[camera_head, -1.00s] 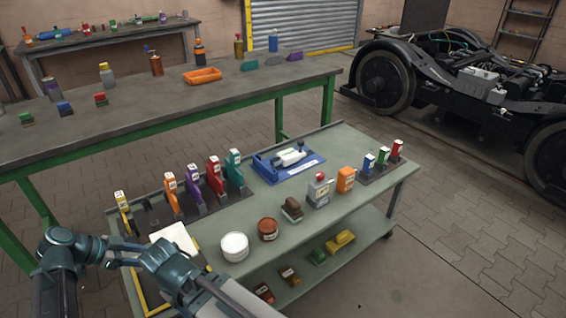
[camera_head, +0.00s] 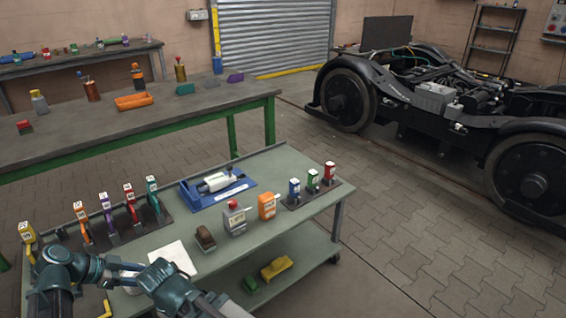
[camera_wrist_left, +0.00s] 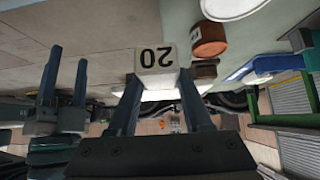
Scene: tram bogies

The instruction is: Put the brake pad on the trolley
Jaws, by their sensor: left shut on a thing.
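My left gripper (camera_wrist_left: 160,78) is shut on a white block (camera_wrist_left: 157,60) marked 20, which looks upside down in the wrist view. Its pale face also shows in the head view (camera_head: 175,257), in front of the trolley (camera_head: 262,225). I cannot tell whether it touches the top. Whether this block is the brake pad is not clear. Two dark parallel fingers, seemingly my right gripper (camera_wrist_left: 65,85), stand apart and empty at the left of the wrist view. My arm hides the trolley's near left part.
On the trolley stand several coloured labelled pieces in a rack (camera_head: 110,225), a blue tray (camera_head: 200,194), a brown block (camera_head: 205,237), a grey can (camera_head: 235,218) and an orange piece (camera_head: 267,206). A workbench (camera_head: 150,115) is behind. A bogie (camera_head: 430,105) stands right; floor there is clear.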

